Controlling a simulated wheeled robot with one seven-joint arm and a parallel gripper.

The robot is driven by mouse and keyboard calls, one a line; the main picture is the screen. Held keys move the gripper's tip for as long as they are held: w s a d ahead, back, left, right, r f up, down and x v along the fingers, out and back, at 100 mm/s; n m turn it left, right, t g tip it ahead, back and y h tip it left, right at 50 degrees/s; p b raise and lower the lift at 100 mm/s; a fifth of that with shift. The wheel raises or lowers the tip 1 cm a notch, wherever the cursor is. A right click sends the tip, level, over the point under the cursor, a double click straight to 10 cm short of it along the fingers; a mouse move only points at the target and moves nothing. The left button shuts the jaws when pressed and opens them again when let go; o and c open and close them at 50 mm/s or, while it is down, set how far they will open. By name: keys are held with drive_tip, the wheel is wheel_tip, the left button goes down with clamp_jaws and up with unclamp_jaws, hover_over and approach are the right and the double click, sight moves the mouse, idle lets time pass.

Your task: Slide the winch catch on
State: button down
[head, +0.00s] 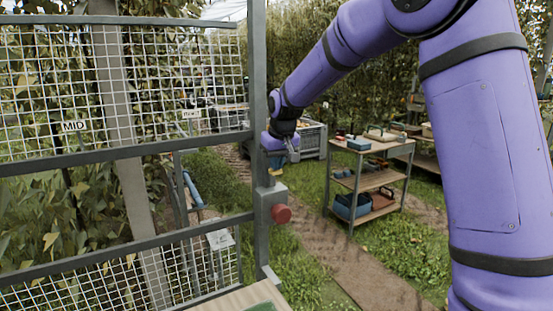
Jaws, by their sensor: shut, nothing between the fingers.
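A grey box with a round red knob (282,214) is fixed to the upright grey post (257,100) of the mesh panel, near the middle of the head view. I cannot tell whether this is the winch catch or which way it is set. My gripper (294,156) is just right of the post and above the red knob, apart from the knob. It is small in the picture; its fingers are shut and hold nothing. Whether it touches the post cannot be told.
A wooden shelf cart (370,148) with tools and a blue bin stands right of centre. A grey crate (313,140) is behind my gripper. A dirt path and grass lie between.

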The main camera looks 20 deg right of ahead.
drive_tip(key=shift+r, duration=0.4)
drive_tip(key=w+v, duration=0.1)
drive_tip(key=v, duration=1.2)
drive_tip(key=shift+r, duration=0.2)
drive_tip(key=shift+a, duration=0.1)
